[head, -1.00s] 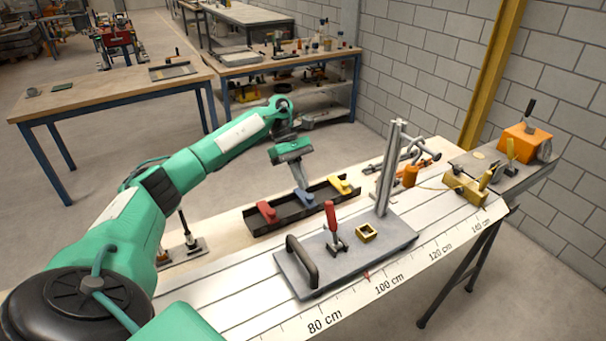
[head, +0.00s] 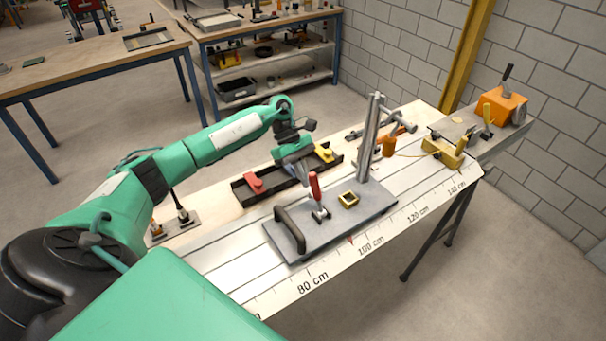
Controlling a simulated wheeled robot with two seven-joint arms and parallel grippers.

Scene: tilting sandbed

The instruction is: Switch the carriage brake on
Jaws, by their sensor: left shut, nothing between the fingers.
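The carriage (head: 335,232) is a grey plate on the white scaled track, with a black handle (head: 290,231) at its near left end and an upright metal post (head: 368,140) at its far end. A small lever with a red handle (head: 315,187) stands upright on the plate; it looks like the brake lever. My left gripper (head: 304,177) is shut and empty, pointing down just behind and left of the red handle. I cannot tell whether it touches the handle. My right gripper is out of view.
Behind the carriage, a black tray (head: 247,197) holds a red block (head: 254,183) and a yellow block (head: 325,153). An orange box (head: 500,106) and a yellow device (head: 444,153) stand at the track's far end.

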